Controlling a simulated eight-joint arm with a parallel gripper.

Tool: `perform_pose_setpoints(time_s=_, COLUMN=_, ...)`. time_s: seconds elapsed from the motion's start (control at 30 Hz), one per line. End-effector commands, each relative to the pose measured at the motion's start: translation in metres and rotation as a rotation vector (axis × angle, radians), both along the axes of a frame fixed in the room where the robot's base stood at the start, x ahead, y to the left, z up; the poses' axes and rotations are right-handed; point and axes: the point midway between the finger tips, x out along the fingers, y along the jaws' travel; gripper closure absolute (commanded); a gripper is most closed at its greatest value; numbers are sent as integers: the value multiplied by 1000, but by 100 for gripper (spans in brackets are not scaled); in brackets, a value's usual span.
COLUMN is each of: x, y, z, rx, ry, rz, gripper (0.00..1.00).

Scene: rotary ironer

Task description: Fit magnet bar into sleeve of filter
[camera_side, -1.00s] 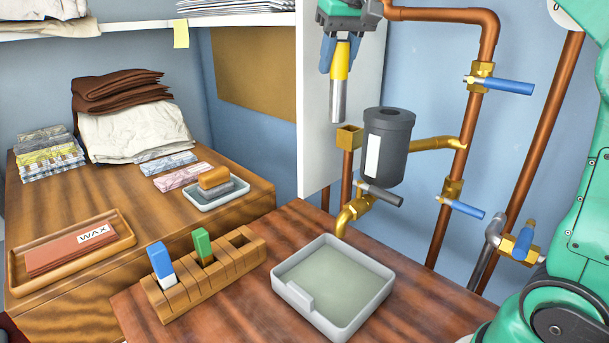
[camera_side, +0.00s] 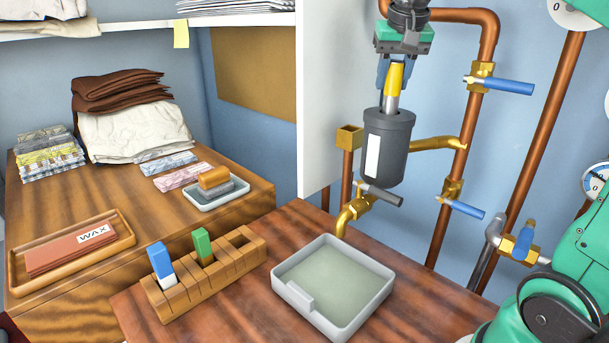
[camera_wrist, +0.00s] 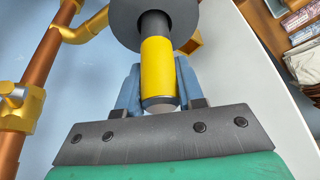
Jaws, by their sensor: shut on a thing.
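The magnet bar is a metal rod with a yellow grip (camera_side: 396,76); its grip also fills the middle of the wrist view (camera_wrist: 158,68). My gripper (camera_side: 395,70) is shut on the yellow part, with blue fingers on both sides (camera_wrist: 156,88). The filter is a dark grey cylinder with a white label (camera_side: 388,150), fixed to the pipework. The bar's lower end reaches the filter's open top and is hidden behind its rim. The sleeve inside cannot be seen from the side. In the wrist view the dark rod meets the filter's round top (camera_wrist: 128,20).
Copper pipes (camera_side: 463,160) with blue-handled valves (camera_side: 500,85) stand right of the filter. A brass pipe (camera_side: 435,143) joins its side, and a white panel (camera_side: 330,90) stands left. Below are a grey tray (camera_side: 375,290) and a slotted wooden rack (camera_side: 205,280).

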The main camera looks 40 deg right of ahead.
Motion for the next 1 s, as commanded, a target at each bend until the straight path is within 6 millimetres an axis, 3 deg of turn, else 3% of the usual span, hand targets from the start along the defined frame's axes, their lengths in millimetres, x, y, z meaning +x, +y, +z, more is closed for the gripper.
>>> perform_pose_setpoints(time_s=0.17, x=0, y=0, z=-18, rx=0, ry=0, rz=1, gripper=100)
perform_pose_setpoints(time_s=0.57, x=0, y=0, z=-23, rx=0, ry=0, rz=1, gripper=100)
perform_pose_setpoints(time_s=0.6, x=0, y=0, z=-23, rx=0, ry=0, rz=1, gripper=62)
perform_pose_setpoints(time_s=0.7, x=0, y=0, z=-23, rx=0, ry=0, rz=1, gripper=36)
perform_pose_setpoints(time_s=1.0, x=0, y=0, z=-22, rx=0, ry=0, rz=1, gripper=36)
